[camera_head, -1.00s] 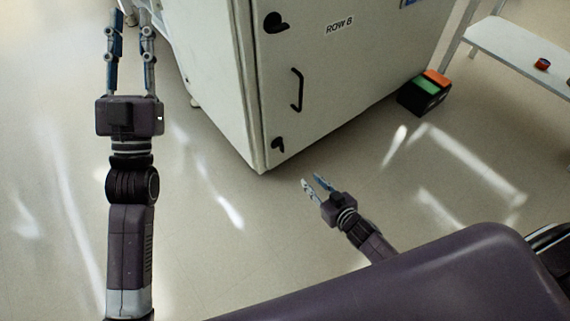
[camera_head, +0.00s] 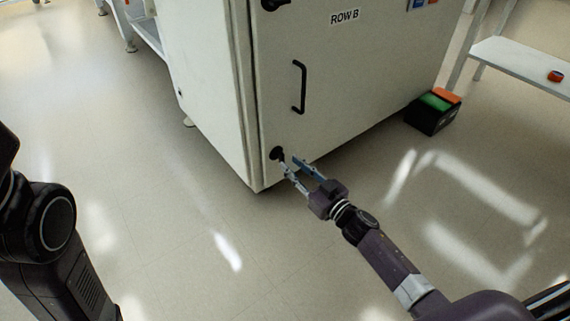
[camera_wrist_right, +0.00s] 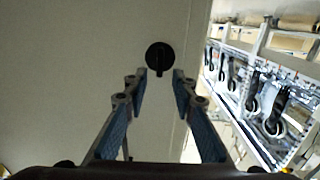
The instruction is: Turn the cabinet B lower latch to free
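The cabinet (camera_head: 350,75), labelled ROW B, is white with a closed door. Its lower latch (camera_head: 277,153) is a small black knob near the door's lower left corner. It also shows in the right wrist view as a round black knob (camera_wrist_right: 159,57) with a ridge, just beyond the fingertips. My right gripper (camera_head: 292,164) is open, its two fingers pointing at the latch; in the right wrist view its fingers (camera_wrist_right: 159,78) stand apart with nothing between them. Contact with the latch cannot be told. My left arm shows at the left edge, but its gripper is out of the picture.
A black door handle (camera_head: 299,87) and an upper latch (camera_head: 273,4) are above. A black box with green and orange top (camera_head: 433,111) stands on the floor right of the cabinet. A white shelf (camera_head: 515,62) holds a red item (camera_head: 555,76). The floor in front is clear.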

